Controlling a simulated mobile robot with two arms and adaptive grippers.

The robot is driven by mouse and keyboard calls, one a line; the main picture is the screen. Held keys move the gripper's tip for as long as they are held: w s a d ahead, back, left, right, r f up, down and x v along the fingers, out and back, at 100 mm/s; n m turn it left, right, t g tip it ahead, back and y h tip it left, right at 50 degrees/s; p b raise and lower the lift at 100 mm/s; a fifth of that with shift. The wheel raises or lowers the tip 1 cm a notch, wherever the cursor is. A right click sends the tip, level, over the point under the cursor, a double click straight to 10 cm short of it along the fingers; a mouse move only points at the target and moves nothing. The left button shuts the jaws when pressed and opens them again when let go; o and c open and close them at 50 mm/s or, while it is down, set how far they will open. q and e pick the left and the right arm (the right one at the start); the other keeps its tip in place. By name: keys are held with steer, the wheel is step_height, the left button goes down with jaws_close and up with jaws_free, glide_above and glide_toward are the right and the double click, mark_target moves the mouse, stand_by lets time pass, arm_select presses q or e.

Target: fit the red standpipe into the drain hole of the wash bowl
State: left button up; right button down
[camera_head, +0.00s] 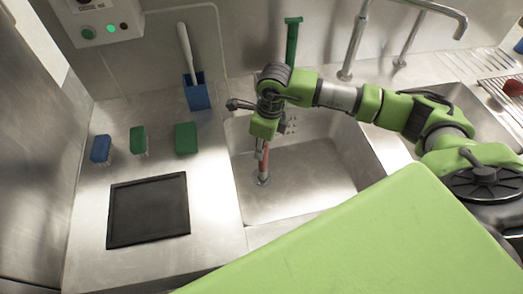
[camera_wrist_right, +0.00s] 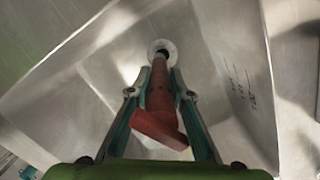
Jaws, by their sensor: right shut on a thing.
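The red standpipe (camera_head: 265,163) is upright in my right gripper (camera_head: 262,148), over the left part of the wash bowl (camera_head: 310,185). Its lower end meets the drain hole (camera_head: 263,181) in the head view. In the right wrist view the standpipe (camera_wrist_right: 159,105) runs between the fingers of my right gripper (camera_wrist_right: 160,82), its wider end nearest the camera. Its far tip overlaps the dark opening of the ringed drain hole (camera_wrist_right: 162,46). I cannot tell whether the tip is inside or just above. My left gripper is not in view.
A black mat (camera_head: 148,210) lies on the counter left of the bowl. Blue (camera_head: 101,148) and green (camera_head: 186,138) brushes and a blue holder (camera_head: 197,93) stand behind it. Faucets (camera_head: 355,45) rise behind the bowl. A light green panel (camera_head: 370,240) covers the lower right foreground.

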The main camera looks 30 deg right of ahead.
steer(key=f, duration=0.3)
steer(key=f+p, duration=0.1)
steer(key=shift+w+d+f, duration=0.2)
steer(key=shift+w, duration=0.2)
steer(key=c, duration=1.8)
jaws_free()
steer(key=shift+r, duration=0.1)
steer(key=shift+s+d+r+b, duration=0.2)
steer(key=shift+r+b, duration=0.15)
steer(key=shift+r, duration=1.65)
steer(key=shift+s+d+r+b, duration=0.15)
steer(key=shift+r+b, duration=0.15)
steer(key=shift+r, duration=1.75)
steer(key=shift+s+d+r+b, duration=0.1)
steer(key=shift+s+r+b, duration=0.2)
steer(key=shift+r, duration=1.7)
